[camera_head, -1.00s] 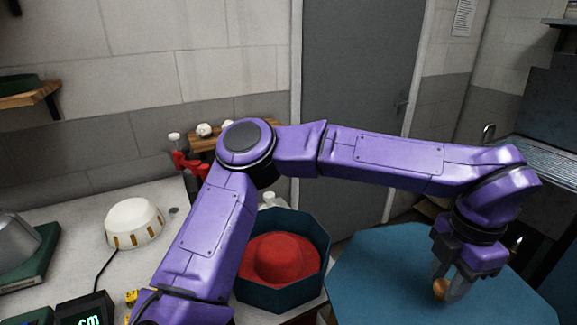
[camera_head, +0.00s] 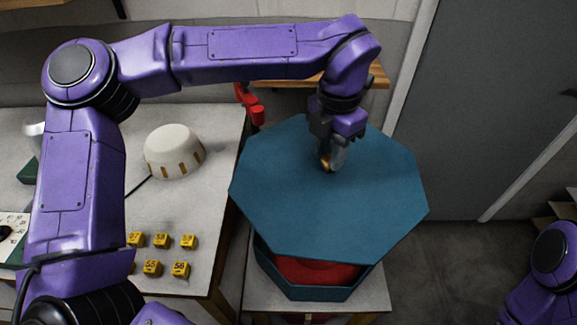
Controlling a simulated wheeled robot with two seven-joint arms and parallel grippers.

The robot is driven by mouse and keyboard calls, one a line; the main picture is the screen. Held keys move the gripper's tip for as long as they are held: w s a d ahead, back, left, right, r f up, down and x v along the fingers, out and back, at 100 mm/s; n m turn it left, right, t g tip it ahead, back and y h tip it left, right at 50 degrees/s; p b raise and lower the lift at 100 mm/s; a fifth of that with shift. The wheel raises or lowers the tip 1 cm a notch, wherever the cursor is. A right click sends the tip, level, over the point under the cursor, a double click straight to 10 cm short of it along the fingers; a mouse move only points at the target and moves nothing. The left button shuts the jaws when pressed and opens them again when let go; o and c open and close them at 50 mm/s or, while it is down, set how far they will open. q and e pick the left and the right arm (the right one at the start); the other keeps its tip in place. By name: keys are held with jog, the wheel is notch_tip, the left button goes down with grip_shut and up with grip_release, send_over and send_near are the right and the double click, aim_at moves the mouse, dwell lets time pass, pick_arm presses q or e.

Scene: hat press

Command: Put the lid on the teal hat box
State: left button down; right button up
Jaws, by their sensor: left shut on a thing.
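The teal octagonal lid (camera_head: 300,205) hangs over the teal hat box (camera_head: 300,283). My left gripper (camera_head: 329,163) is shut on the small knob at the lid's middle. The lid covers most of the box from this view. Only the box's near walls and part of the red hat (camera_head: 315,270) inside show below the lid's near edge. The lid looks above the box and set toward the back. How high it is above the rim I cannot tell. My right gripper is out of view; only part of my right arm shows at the lower right.
The box stands on a small pale table (camera_head: 375,297). The bench to the left holds a white dome block (camera_head: 173,150) with a cord and several yellow numbered blocks (camera_head: 160,241). A red-handled thing (camera_head: 250,104) stands behind. Open floor lies to the right.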

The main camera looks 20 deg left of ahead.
aim_at(328, 154)
pick_arm(q)
jog(key=f, duration=0.2)
jog(key=w+f, duration=0.1)
jog(key=shift+w+a, duration=0.1)
jog(key=shift+a, duration=0.2)
jog(key=shift+n, duration=0.5)
jog(key=f+b, duration=0.2)
jog(key=f, duration=0.5)
jog(key=w+f+b, duration=0.1)
jog(key=f+b, duration=0.1)
jog(key=f, duration=0.4)
jog(key=w+f+b, duration=0.1)
jog(key=f+b, duration=0.2)
jog(key=f, duration=0.4)
jog(key=shift+d+f, duration=0.1)
jog(key=shift+f, duration=0.25)
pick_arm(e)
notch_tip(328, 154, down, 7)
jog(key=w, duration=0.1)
pick_arm(q)
jog(key=shift+f, duration=0.25)
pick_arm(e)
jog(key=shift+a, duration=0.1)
pick_arm(q)
jog(key=c, duration=0.7)
grip_release()
